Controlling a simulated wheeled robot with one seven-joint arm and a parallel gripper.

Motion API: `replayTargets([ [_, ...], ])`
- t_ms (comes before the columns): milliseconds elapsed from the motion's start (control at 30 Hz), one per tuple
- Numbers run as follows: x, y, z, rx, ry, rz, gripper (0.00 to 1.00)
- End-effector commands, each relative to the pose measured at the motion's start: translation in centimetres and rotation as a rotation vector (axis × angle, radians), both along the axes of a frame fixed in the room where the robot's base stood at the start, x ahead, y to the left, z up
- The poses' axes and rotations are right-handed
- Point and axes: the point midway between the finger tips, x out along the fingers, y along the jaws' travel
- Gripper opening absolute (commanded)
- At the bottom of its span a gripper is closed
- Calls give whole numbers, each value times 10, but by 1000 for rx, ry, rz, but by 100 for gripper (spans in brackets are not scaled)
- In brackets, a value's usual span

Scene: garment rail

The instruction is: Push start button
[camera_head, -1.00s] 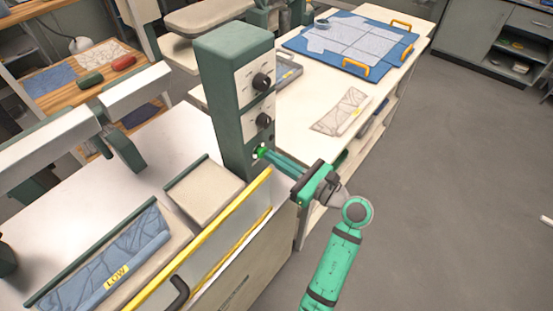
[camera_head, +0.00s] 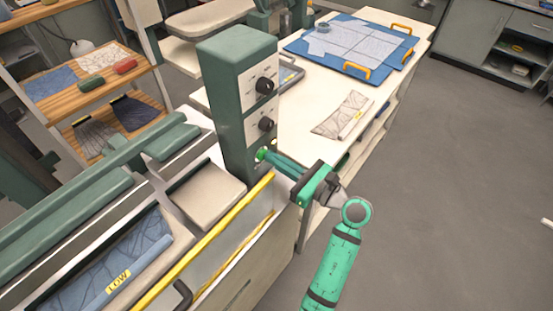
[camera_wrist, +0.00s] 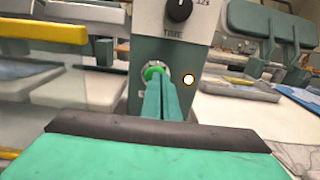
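The start button is a green round button (camera_head: 261,154) low on the front of a green control box (camera_head: 222,100). In the wrist view the green button (camera_wrist: 153,72) shows just above my fingertips, with a pale ring around it. My gripper (camera_head: 268,157) has its two fingers together, with nothing seen between them. The fingertips (camera_wrist: 163,85) are at the button and appear to touch it. They hide the button's lower part. A small light (camera_wrist: 188,80) is lit to the right of the button.
Two black knobs (camera_head: 265,85) sit above the button on a pale panel. A yellow-edged guard (camera_head: 210,240) is left of my arm. A machine bed with a blue cloth labelled LOW (camera_head: 118,282) lies at lower left. Grey floor (camera_head: 460,190) is free at right.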

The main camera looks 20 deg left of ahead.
Motion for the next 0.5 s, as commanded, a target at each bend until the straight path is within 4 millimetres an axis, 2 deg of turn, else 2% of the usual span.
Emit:
replayTargets([
  [500, -37, -92, -1, 2, 1, -4, 0],
])
